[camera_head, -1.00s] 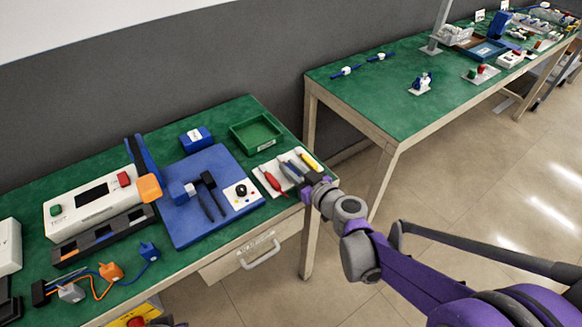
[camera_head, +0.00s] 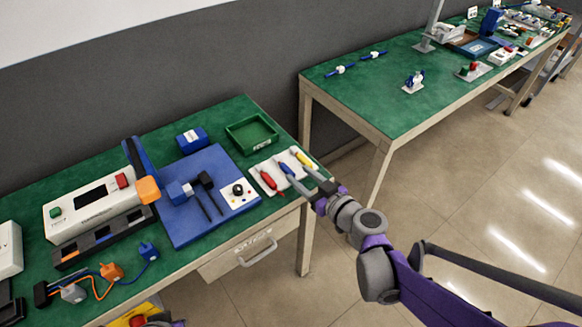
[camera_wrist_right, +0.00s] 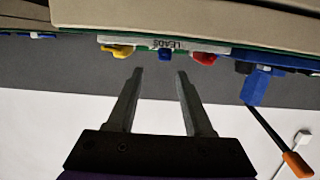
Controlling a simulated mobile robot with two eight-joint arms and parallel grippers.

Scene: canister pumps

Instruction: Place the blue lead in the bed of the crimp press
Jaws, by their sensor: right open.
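The blue lead (camera_head: 286,168) lies between the red lead (camera_head: 268,180) and the yellow lead (camera_head: 305,160) on a white tray (camera_head: 257,169). In the right wrist view the blue lead (camera_wrist_right: 165,54) shows at the tray labelled LEADS, beyond the fingers. My right gripper (camera_head: 301,180) is open and empty at the tray's near edge, pointing at the blue lead, apart from it. The crimp press seems to be the blue base (camera_head: 188,232) with its blue block and an orange-ended lever (camera_head: 147,190); its bed cannot be made out.
A white tester (camera_head: 88,212) stands left of the blue base. A green bin (camera_head: 252,134) and a blue box (camera_head: 192,138) stand behind. An orange cabled connector (camera_head: 111,271) lies at the front left. A second green table (camera_head: 400,100) stands at the right, with floor between.

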